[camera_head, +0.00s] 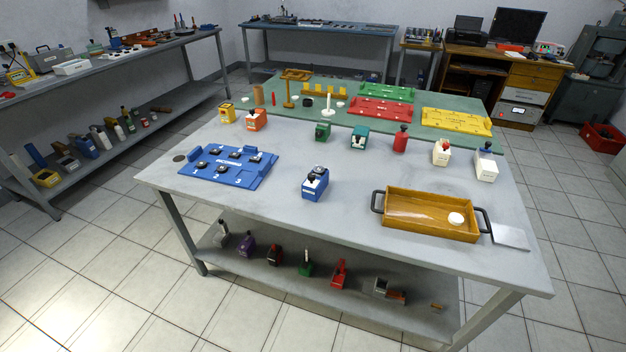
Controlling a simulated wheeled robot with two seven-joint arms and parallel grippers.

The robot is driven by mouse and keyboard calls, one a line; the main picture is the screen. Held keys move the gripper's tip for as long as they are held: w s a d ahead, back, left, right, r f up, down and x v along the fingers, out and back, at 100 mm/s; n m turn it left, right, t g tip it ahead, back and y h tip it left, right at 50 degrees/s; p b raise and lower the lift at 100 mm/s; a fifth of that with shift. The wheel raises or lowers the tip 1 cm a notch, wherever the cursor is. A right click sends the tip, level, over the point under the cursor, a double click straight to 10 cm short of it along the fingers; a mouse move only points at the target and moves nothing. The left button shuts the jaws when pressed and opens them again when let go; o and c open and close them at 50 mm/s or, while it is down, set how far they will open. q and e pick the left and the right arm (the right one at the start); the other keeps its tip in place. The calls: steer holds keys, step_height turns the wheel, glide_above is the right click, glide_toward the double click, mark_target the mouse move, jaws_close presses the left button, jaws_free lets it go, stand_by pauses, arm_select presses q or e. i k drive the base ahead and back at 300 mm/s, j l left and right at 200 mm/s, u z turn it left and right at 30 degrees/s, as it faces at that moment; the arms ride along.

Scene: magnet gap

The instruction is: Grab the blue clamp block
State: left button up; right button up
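The blue clamp block (315,185) stands upright on the grey table, near the middle of its front part. It has a dark and silver top piece. It stands apart from the blue plate on its left and the brown tray on its right. Neither of my grippers shows in the head view, so nothing is seen touching the block.
A blue plate (226,178) with several dark pieces lies at the left. A brown tray (410,224) with dark handles holds a white round piece (456,219). Behind stand orange (257,119), green (322,131), teal (359,138), red (401,139) and white (486,165) blocks.

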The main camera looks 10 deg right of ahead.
mark_target(310, 192)
steer(key=i+l+z, duration=0.2)
steer(key=z, duration=0.25)
steer(key=i+l+z, duration=0.2)
steer(key=l+z, duration=0.2)
